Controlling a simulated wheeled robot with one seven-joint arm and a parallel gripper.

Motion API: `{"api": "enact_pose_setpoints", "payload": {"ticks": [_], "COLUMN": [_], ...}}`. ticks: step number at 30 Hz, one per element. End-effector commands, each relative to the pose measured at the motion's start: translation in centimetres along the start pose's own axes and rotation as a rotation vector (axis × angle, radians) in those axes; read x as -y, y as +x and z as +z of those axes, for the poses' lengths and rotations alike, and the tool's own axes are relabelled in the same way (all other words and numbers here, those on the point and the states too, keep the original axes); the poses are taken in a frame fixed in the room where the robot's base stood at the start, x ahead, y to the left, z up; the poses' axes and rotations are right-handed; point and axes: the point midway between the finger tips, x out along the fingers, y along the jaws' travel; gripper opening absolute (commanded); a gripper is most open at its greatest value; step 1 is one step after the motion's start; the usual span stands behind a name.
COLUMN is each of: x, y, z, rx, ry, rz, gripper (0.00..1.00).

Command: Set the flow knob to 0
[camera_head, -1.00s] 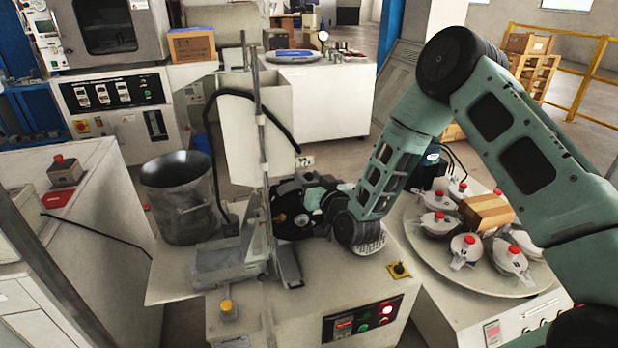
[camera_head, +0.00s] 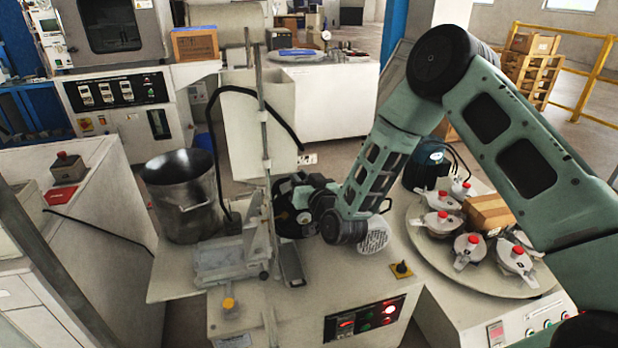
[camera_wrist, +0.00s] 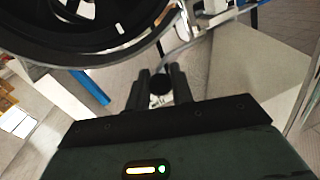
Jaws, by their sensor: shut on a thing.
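A small dark round knob (camera_wrist: 161,84) sits between my fingertips in the wrist view; I take it for the flow knob. My gripper (camera_wrist: 160,92) is shut on it, one finger on each side. No scale or pointer on the knob is readable. In the head view my gripper end (camera_head: 290,200) is at the black wheel-like part of the middle machine (camera_head: 235,315), and my wrist hides the knob there. In the wrist view a large black ring (camera_wrist: 85,58) arches close above the fingers.
A metal pot (camera_head: 180,205) stands left of the machine's upright rod (camera_head: 262,130). A yellow knob (camera_head: 229,306) and a yellow-and-black switch (camera_head: 401,269) sit on the machine. At right, a round turntable (camera_head: 425,250) bears several red-topped pots and a cardboard box (camera_head: 488,212).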

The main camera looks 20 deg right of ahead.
Motion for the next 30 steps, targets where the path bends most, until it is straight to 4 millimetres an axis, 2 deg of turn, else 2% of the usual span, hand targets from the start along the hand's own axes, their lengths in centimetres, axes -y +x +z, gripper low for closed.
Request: {"api": "enact_pose_setpoints", "payload": {"ticks": [6,7,8,9,20,23,30], "x": [0.5,0.5,0.5,0.5,0.3,0.3,0.3], "y": [0.0,0.0,0.0,0.0,-0.6,-1.9,-7.3], "z": [0.0,0.0,0.0,0.0,0.0,0.1,0.2], "rx": [0.0,0.0,0.0,0.0,0.002,0.003,0.007], "ry": [0.003,0.003,0.004,0.003,0.002,0.001,0.002], "rz": [-0.01,-0.011,-0.011,-0.01,-0.007,-0.008,-0.009], "gripper": [0.0,0.31,0.39,0.42,0.42,0.42,0.42]}}
